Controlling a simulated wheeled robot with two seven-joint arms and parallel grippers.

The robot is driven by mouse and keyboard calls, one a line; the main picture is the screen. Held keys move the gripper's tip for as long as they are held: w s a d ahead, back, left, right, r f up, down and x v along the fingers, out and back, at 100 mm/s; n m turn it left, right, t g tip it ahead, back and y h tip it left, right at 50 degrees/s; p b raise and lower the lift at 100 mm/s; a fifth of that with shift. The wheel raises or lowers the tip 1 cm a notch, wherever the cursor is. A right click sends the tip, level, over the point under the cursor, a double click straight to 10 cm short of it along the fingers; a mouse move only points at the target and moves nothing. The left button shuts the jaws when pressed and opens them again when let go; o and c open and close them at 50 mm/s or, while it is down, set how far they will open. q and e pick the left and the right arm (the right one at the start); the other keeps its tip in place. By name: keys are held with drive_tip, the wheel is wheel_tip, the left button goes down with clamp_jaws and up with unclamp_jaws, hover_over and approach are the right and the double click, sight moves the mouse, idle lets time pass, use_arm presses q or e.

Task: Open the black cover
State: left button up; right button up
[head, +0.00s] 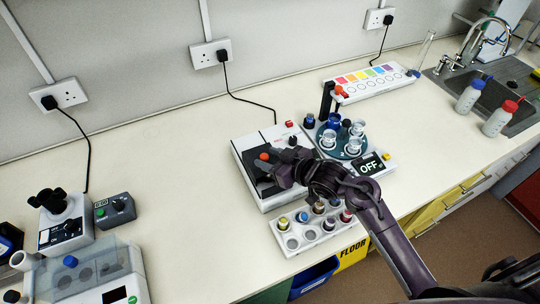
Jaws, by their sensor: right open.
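A white box-shaped device (243,146) stands on the bench in the middle of the head view. Its black cover (267,187) lies on the top, partly hidden by my right gripper, and looks closed. An orange-red knob (264,156) shows near the cover's upper side. My right gripper (268,170) is open over the cover, with its fingers close to the knob. Whether the fingers touch the cover or knob cannot be told. My left gripper is not in view.
A white rack (308,244) with several capped vials stands just in front of the device. A round stand with beakers (352,152) and an OFF display (369,166) are to the right. Other instruments (62,222) stand at the left. The bench between is clear.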

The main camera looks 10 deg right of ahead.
sight(264, 149)
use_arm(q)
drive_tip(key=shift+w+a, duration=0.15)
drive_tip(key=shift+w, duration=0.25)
use_arm(e)
clamp_jaws()
drive_tip(key=shift+w, duration=0.25)
drive_tip(key=shift+w+a+f+b, duration=0.1)
drive_tip(key=shift+w+a+b, duration=0.1)
drive_tip(key=shift+w, duration=0.7)
drive_tip(key=shift+w+a+b, duration=0.15)
drive_tip(key=shift+w+a, duration=0.05)
drive_tip(key=shift+w, duration=0.65)
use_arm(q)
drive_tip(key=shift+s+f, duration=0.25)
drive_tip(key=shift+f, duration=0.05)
use_arm(e)
drive_tip(key=shift+s, duration=0.1)
unclamp_jaws()
